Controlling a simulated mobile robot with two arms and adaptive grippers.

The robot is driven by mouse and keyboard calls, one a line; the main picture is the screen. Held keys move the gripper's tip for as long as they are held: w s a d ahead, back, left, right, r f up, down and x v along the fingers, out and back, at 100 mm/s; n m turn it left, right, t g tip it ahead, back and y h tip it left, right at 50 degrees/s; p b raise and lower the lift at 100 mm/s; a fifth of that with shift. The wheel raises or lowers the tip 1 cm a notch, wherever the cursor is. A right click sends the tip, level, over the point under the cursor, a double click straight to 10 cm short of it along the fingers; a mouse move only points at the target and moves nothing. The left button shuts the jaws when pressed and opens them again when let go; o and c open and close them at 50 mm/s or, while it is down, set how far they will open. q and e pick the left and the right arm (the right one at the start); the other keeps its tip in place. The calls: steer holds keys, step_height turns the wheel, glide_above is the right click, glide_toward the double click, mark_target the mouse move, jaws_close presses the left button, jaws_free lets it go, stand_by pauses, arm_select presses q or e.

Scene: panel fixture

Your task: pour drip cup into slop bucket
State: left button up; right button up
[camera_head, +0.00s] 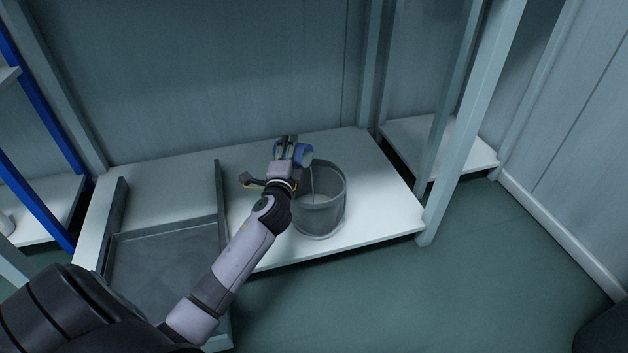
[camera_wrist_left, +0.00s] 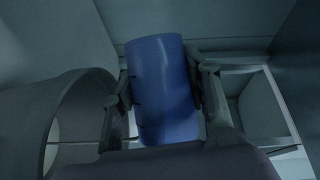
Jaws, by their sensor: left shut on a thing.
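The blue drip cup (camera_head: 306,149) is held by my left gripper (camera_head: 289,147) above the back left rim of the grey slop bucket (camera_head: 322,212). The cup looks tipped on its side in the head view, its round end toward the bucket side. In the left wrist view the blue cup (camera_wrist_left: 162,88) sits between both fingers of the left gripper (camera_wrist_left: 160,100), which is shut on it. The bucket (camera_wrist_left: 80,115) shows at the left there. The bucket stands upright on the white shelf. Whether anything is flowing from the cup cannot be seen. My right gripper is not in view.
The white shelf (camera_head: 385,195) has bare space right of the bucket. A grey shallow tray (camera_head: 165,262) with raised walls lies at the left. A pale post (camera_head: 470,120) rises at the shelf's right corner, and a blue-framed rack (camera_head: 35,195) stands at the far left.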

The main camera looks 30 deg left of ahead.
arm_select(q)
steer(key=shift+d+f+m+b, duration=0.1)
steer(key=shift+f+m+b, duration=0.1)
steer(key=shift+m+b, duration=0.25)
stand_by(0.4)
